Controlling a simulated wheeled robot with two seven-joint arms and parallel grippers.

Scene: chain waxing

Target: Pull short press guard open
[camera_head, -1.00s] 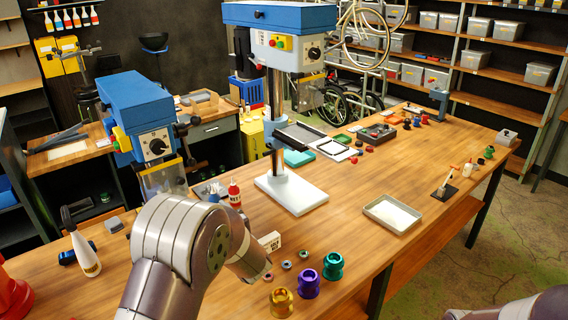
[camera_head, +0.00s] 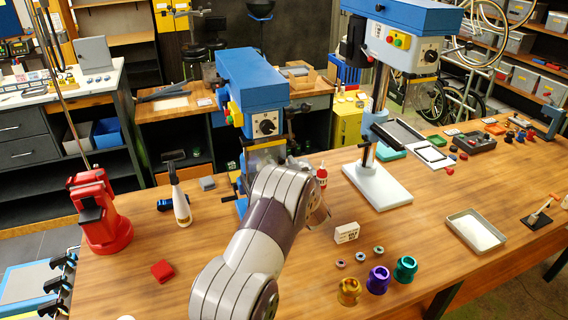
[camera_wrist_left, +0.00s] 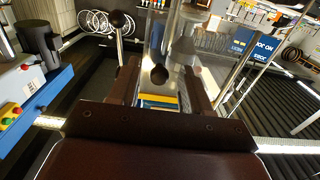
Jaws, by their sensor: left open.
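The short press (camera_head: 250,90) is the blue-headed one left of the taller press, with a dial on its front. Its clear guard (camera_head: 262,157) hangs below the head, partly hidden behind my left arm. My left gripper (camera_wrist_left: 160,82) is open at the guard; my arm mostly hides it in the head view. In the left wrist view its two dark fingers stand apart, with a clear panel and a rounded knob showing between and beyond them. I cannot tell whether the fingers touch the guard. My right gripper is out of view.
The taller press (camera_head: 400,45) stands to the right on a white base. A white bottle (camera_head: 180,205) and a red stand (camera_head: 97,212) are to the left. Gold, purple and teal cups (camera_head: 377,280) sit in front. The bench between the red block (camera_head: 163,271) and my arm is clear.

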